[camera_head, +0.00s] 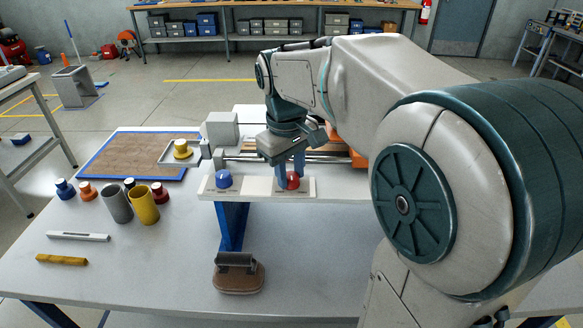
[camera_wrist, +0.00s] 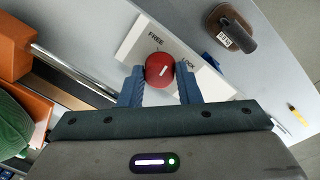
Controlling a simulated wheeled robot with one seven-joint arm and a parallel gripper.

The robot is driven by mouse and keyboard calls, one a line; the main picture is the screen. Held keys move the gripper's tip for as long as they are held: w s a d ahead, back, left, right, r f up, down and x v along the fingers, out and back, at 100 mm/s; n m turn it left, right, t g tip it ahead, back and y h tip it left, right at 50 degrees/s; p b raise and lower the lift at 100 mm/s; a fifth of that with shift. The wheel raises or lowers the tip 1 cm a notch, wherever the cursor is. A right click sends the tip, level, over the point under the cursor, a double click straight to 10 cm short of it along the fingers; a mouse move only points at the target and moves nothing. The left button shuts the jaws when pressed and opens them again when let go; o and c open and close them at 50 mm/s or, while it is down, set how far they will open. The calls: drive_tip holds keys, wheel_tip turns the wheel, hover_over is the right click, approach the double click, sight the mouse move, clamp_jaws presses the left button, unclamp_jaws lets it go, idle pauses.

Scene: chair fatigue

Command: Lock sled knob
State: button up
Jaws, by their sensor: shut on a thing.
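The red knob (camera_head: 292,180) sits on a white label plate (camera_head: 262,188) at the front edge of the sled fixture. In the wrist view the knob (camera_wrist: 159,70) carries a white pointer mark, and the plate (camera_wrist: 138,52) reads "FREE" on one side and "LOCK", partly hidden, on the other. The mark lies slanted between the two words; I cannot tell its exact setting. My gripper (camera_wrist: 160,72) has its two blue fingers on either side of the knob, shut on it. In the head view my gripper (camera_head: 290,172) comes down onto the knob from above.
A blue knob (camera_head: 223,180) stands left of the red one on the fixture. Metal rails (camera_head: 245,157) and a grey block (camera_head: 222,130) lie behind. Grey and yellow cups (camera_head: 143,205) stand at left. A brown-based roller-like piece (camera_head: 238,274) lies in front.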

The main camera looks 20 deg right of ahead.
drive_tip(key=m, duration=0.5)
drive_tip(key=shift+w+m+p, duration=0.1)
drive_tip(key=shift+m+p, duration=0.2)
drive_tip(key=shift+p, duration=0.05)
drive_tip(key=m, duration=0.4)
drive_tip(key=shift+m+g+p, duration=0.3)
drive_tip(key=shift+m+g, duration=0.1)
drive_tip(key=o, duration=1)
drive_tip(key=shift+c, duration=0.2)
wheel_tip(320, 180, up, 14)
drive_tip(key=a, duration=0.1)
drive_tip(key=shift+w, duration=0.25)
drive_tip(key=shift+f, duration=0.15)
drive_tip(key=s+d+f+n+t, duration=0.1)
drive_tip(key=s+f+n+t, duration=0.2)
drive_tip(key=s+f, duration=1.2)
wheel_tip(320, 180, down, 4)
drive_tip(key=n, duration=0.2)
drive_tip(key=shift+n+y, duration=0.3)
drive_tip(key=shift+y, duration=0.1)
